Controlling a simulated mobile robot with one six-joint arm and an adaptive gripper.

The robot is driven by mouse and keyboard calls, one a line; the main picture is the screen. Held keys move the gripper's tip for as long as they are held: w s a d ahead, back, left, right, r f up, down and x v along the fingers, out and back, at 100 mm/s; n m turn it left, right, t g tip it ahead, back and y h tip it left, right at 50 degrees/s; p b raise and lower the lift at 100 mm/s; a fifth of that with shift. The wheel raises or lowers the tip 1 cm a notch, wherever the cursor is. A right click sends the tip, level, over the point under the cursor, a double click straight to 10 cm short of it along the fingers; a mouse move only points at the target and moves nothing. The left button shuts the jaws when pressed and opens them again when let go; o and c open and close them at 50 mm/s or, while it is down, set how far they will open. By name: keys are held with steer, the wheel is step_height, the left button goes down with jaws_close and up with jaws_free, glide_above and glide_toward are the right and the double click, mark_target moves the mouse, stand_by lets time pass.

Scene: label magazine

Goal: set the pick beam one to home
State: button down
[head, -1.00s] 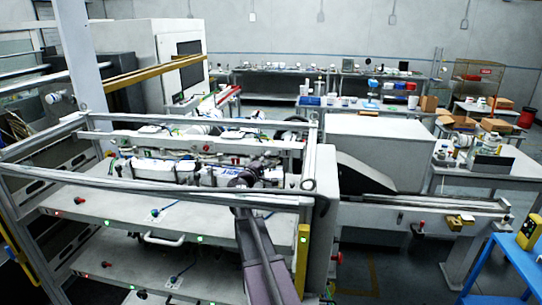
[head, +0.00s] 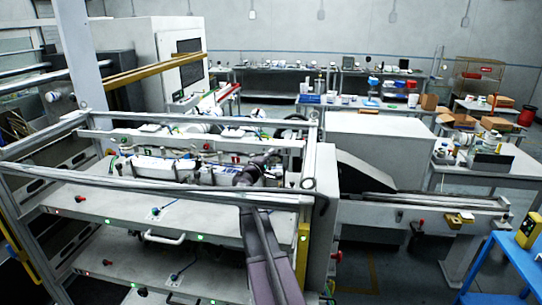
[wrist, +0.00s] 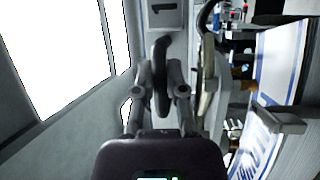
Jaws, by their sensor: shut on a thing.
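A plate marked 1 (wrist: 163,13) shows at the top of the wrist view. Below it a dark upright handle (wrist: 161,50) stands between my fingers. My gripper (wrist: 160,88) is shut on this handle, one finger on each side. In the head view my gripper (head: 258,168) reaches over the front rail into the right part of the label machine (head: 120,200). The handle and the beam cannot be made out clearly there, as my wrist covers that spot.
A second curved lever (wrist: 207,50) stands close to the right of the held handle. A pale machine wall (wrist: 75,135) runs along the left. In the head view the front rail (head: 170,189) crosses below my wrist, and a post (head: 302,255) stands right of my arm.

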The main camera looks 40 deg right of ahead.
steer(key=shift+w+d, duration=0.1)
steer(key=shift+w+d, duration=1.1)
steer(key=shift+d, duration=0.2)
steer(key=c, duration=0.7)
jaws_free()
steer(key=shift+s+a, duration=0.1)
steer(key=shift+s+a, duration=0.1)
